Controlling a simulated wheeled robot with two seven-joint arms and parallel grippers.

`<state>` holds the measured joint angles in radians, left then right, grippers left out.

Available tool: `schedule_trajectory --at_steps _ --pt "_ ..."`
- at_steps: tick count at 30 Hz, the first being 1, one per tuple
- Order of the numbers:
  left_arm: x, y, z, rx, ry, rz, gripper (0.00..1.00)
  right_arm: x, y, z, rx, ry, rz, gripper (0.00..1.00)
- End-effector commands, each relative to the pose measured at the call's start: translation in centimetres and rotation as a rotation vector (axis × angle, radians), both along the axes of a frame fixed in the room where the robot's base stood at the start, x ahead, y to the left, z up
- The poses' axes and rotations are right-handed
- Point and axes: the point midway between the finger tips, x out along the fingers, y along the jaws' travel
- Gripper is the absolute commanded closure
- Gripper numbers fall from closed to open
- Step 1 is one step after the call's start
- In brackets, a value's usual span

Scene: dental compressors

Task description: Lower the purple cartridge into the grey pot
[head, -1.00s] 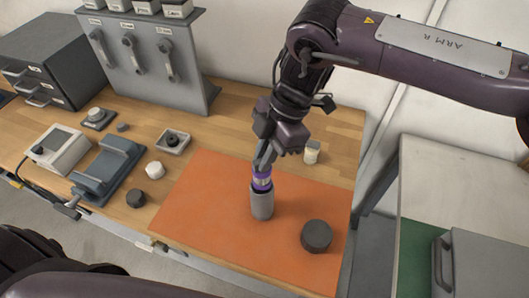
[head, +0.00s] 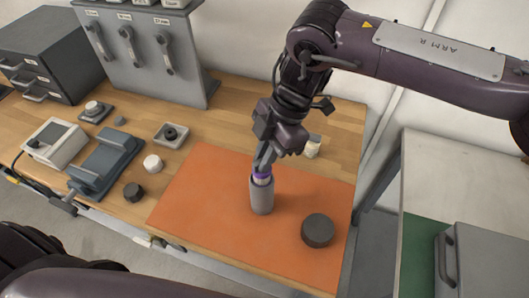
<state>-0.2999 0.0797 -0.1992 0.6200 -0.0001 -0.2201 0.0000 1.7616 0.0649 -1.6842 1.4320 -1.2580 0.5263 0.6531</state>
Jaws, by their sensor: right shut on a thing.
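The purple cartridge (head: 262,172) stands upright in the mouth of the grey pot (head: 262,198), with only its top part showing above the rim. The grey pot stands upright on the orange mat (head: 205,200). My right gripper (head: 263,160) points down from above and is shut on the top of the cartridge; its fingertips are close above the pot's rim. The lower part of the cartridge is hidden inside the pot. My left gripper is not in view; only part of my left arm shows at the lower left.
A dark round lid (head: 317,230) lies on the mat right of the pot. A small cream-coloured item (head: 313,147) stands behind the mat. A grey vise (head: 105,163), a white round piece (head: 153,163) and a dark knob (head: 133,192) are at left. The mat left of the pot is clear.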

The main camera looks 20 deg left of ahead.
Motion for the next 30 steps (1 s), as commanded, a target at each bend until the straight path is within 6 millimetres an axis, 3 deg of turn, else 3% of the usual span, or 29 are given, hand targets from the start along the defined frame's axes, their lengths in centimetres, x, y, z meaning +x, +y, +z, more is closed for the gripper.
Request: schedule_trajectory --at_steps 30 --pt "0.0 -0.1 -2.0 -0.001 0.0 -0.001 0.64 0.0 0.0 -3.2 0.0 0.001 -0.001 1.0"
